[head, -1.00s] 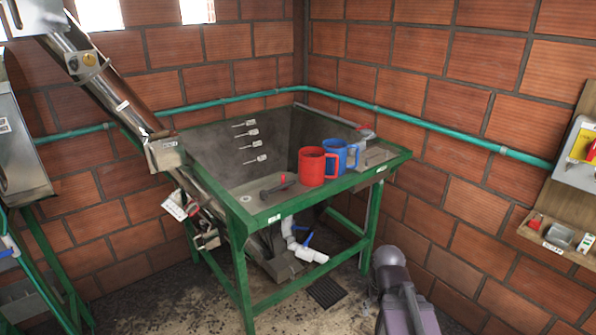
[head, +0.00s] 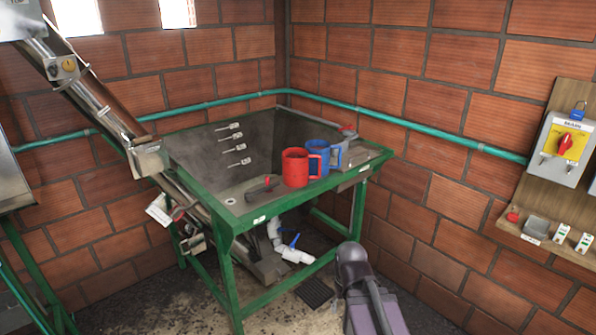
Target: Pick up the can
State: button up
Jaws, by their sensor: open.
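I cannot make out a plain can in the head view. The nearest can-like things are a red mug (head: 296,168) and a blue mug (head: 319,156), each with a handle. Both stand upright near the front right edge of the green-framed metal table (head: 270,211). The blue one is just behind and right of the red one, partly hidden by it. A purple-grey body, apparently part of my own arm, rises at the bottom right of the table. My gripper does not show, so its distance to the mugs cannot be told.
A dark tool with a red knob (head: 262,187) lies left of the red mug. A sloping metal conveyor tube (head: 100,105) comes down at the table's left. A grey switch box (head: 565,148) hangs right, above a wooden shelf (head: 555,246). White pipes (head: 292,252) run beneath the table.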

aim_at(296, 161)
jog(key=z, duration=0.05)
jog(key=i, duration=1)
jog(key=u, duration=0.05)
